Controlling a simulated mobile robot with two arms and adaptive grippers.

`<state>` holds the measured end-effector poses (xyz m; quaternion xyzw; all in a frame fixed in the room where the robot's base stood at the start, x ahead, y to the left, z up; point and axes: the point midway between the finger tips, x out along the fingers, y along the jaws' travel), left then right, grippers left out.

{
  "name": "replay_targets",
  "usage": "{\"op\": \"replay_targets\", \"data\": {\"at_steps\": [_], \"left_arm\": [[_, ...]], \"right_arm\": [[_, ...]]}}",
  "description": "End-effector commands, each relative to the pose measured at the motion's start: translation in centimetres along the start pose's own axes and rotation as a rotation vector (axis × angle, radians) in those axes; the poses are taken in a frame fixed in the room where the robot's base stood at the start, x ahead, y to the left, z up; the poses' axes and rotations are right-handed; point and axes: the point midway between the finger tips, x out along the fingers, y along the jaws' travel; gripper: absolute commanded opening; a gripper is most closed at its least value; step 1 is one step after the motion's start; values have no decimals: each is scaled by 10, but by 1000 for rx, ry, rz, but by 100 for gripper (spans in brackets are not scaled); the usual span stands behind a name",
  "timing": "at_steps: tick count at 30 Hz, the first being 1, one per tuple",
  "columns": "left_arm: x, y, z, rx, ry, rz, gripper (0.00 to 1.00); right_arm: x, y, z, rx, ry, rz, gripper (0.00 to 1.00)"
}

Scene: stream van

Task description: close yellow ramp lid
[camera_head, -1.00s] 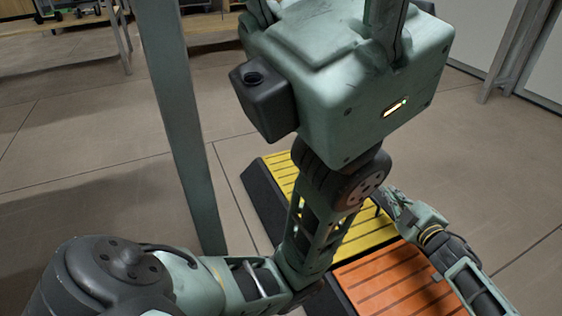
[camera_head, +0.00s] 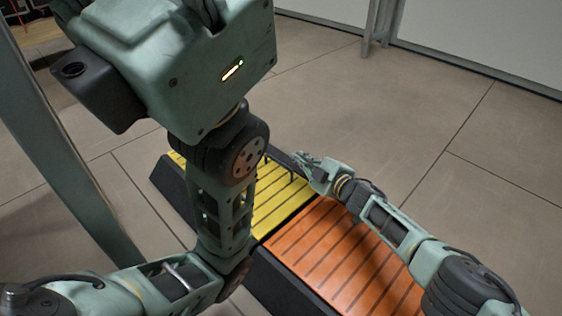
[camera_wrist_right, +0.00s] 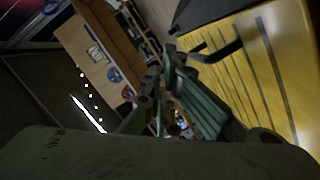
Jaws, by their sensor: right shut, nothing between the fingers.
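The yellow ramp lid (camera_head: 285,203) is a slatted panel on a dark ramp body, beside an orange slatted panel (camera_head: 345,262). I cannot tell whether it lies fully flat. A thin dark handle (camera_head: 268,158) shows by its far edge. My right gripper (camera_head: 303,162) is shut and empty at the lid's far right edge, close to the handle; contact is unclear. In the right wrist view, the yellow lid (camera_wrist_right: 250,85) fills the right side, with the dark handle (camera_wrist_right: 215,52) beside the gripper fingers (camera_wrist_right: 160,90). My left gripper is out of view.
My left arm hides part of the lid's left side. A grey-green post (camera_head: 60,165) stands at the left. Tiled floor (camera_head: 470,150) is open to the right and behind the ramp. A white wall panel (camera_head: 480,45) stands at the back right.

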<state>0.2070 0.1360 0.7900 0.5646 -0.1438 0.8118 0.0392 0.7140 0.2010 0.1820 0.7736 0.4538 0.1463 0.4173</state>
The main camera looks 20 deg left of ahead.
Motion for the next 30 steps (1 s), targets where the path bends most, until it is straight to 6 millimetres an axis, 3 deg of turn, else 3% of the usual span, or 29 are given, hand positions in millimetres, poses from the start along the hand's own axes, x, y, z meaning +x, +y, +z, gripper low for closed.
{"op": "replay_targets", "data": {"at_steps": [14, 30], "left_arm": [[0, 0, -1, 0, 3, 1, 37], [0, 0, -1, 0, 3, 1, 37]], "right_arm": [[-26, 0, 2, 2, 0, 0, 0], [-97, -1, 1, 0, -1, -1, 0]]}}
